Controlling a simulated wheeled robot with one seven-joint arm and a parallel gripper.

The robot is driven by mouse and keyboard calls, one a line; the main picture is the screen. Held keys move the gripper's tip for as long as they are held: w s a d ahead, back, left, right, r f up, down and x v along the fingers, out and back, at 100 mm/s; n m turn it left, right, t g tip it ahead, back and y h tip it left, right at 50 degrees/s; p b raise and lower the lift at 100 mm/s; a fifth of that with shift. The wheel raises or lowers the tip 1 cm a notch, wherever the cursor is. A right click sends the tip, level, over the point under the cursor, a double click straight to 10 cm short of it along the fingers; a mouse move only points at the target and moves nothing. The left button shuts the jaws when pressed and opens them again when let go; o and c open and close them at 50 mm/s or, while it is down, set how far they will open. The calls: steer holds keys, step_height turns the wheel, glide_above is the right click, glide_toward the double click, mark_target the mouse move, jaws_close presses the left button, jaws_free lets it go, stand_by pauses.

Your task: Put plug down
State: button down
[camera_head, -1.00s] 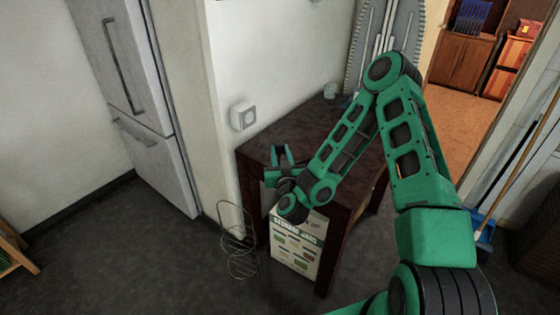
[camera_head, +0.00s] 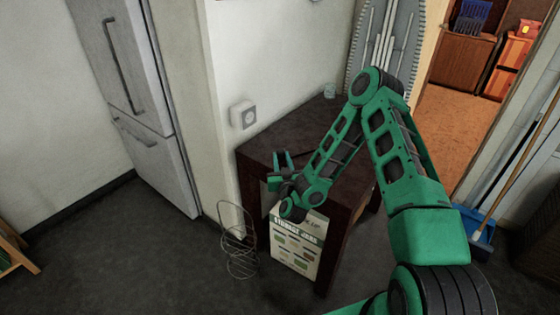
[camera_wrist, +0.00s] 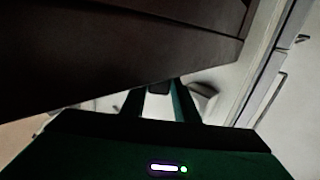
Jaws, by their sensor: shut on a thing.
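My gripper (camera_head: 283,158) is over the front left part of the dark table (camera_head: 305,125) in the head view. In the wrist view, its two green fingers (camera_wrist: 159,98) are shut on a small dark thing (camera_wrist: 158,88) at their tips. This appears to be the plug, but its shape is mostly hidden by the fingers and shadow. In the head view the plug is too small to make out. A white wall socket (camera_head: 243,115) is on the wall behind and left of my gripper, apart from it.
A small cup (camera_head: 330,91) stands at the table's back corner. A wire rack (camera_head: 238,240) and a printed box (camera_head: 297,247) are on the floor by the table. A fridge (camera_head: 150,110) is at left. The visible tabletop is mostly clear.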

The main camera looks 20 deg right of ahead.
steer(key=shift+f, duration=0.4)
steer(key=shift+f, duration=0.15)
steer(key=c, duration=1.4)
jaws_free()
steer(key=shift+s+f, duration=0.1)
steer(key=shift+f, duration=0.05)
